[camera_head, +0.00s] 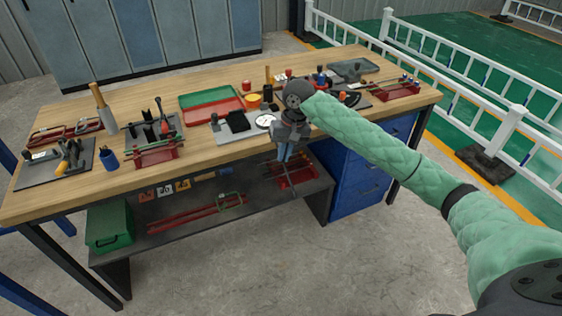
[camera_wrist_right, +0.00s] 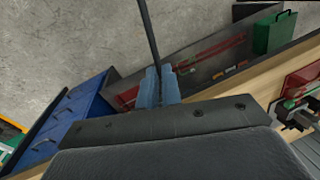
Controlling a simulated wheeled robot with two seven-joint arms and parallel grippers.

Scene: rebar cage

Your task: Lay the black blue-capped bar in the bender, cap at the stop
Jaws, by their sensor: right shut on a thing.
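My right gripper (camera_head: 287,155) points down in front of the table's front edge, over the lower shelf. In the right wrist view its blue-grey fingers (camera_wrist_right: 158,88) are shut on a thin black bar (camera_wrist_right: 150,40), which sticks out beyond the fingertips. No blue cap can be made out on the bar; the part inside the fingers is hidden. I cannot tell for sure which fixture is the bender. A red fixture with thin bars (camera_head: 153,153) stands at the table's front left, and another red holder with bars (camera_head: 397,90) stands at the right end. My left gripper is not in view.
The wooden table (camera_head: 205,155) holds a green and red tray (camera_head: 211,104), a dark plate with tools (camera_head: 60,167) and a blue cup (camera_head: 109,159). Below are a green box (camera_head: 108,227) and blue drawers (camera_head: 357,185). A white fence (camera_head: 450,90) stands behind.

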